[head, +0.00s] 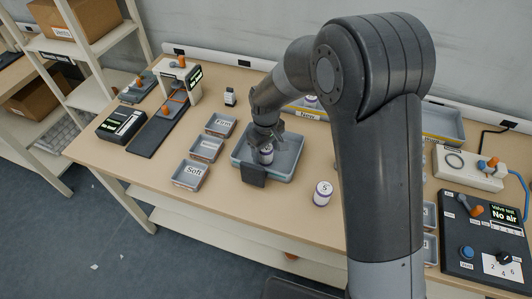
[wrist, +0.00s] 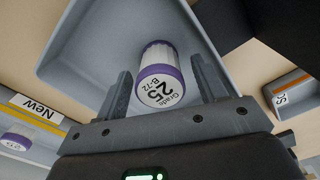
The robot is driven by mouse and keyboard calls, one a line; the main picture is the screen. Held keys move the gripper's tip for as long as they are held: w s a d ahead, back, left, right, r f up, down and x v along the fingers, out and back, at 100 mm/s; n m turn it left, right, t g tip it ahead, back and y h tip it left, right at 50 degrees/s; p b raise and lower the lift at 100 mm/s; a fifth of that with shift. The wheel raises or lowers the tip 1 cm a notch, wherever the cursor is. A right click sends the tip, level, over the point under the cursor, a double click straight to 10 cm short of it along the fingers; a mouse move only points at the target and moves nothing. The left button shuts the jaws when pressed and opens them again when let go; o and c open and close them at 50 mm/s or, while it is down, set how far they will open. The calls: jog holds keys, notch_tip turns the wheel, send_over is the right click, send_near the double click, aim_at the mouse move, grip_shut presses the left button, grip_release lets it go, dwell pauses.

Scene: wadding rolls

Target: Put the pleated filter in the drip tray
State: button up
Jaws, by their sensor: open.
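A white pleated filter with purple ends (head: 267,155), its top marked 25, Grade B-72, stands upright in the grey-blue drip tray (head: 287,173). In the wrist view the filter (wrist: 160,78) stands between my two open fingers, with a gap visible on each side. My gripper (head: 267,137) is open above and around the filter, reaching down into the tray (wrist: 78,62). It also shows in the wrist view (wrist: 162,90). The tray floor is partly hidden by my gripper.
Another filter, marked 5 (head: 322,194), stands on the table right of the tray. Small bins, one labelled Soft (head: 190,174), stand left of it. A New bin (head: 310,116) holding a filter is behind. A valve test panel (head: 485,240) is at right.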

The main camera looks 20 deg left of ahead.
notch_tip(320, 180, up, 10)
jog(key=shift+r, duration=0.1)
jog(key=shift+d+r, duration=0.2)
jog(key=s+d+r+m+t, duration=0.1)
jog(key=s+d+r+m, duration=0.15)
jog(key=d+r, duration=0.55)
jog(key=s+d+r+m+t, duration=0.25)
jog(key=d+r, duration=0.25)
jog(key=d, duration=0.6)
jog(key=s+d+r+m+t, duration=0.2)
jog(key=s+d+m, duration=0.5)
jog(key=s+d, duration=0.6)
jog(key=shift+d+r+m, duration=0.2)
jog(key=shift+d+m, duration=0.1)
jog(key=shift+d, duration=0.45)
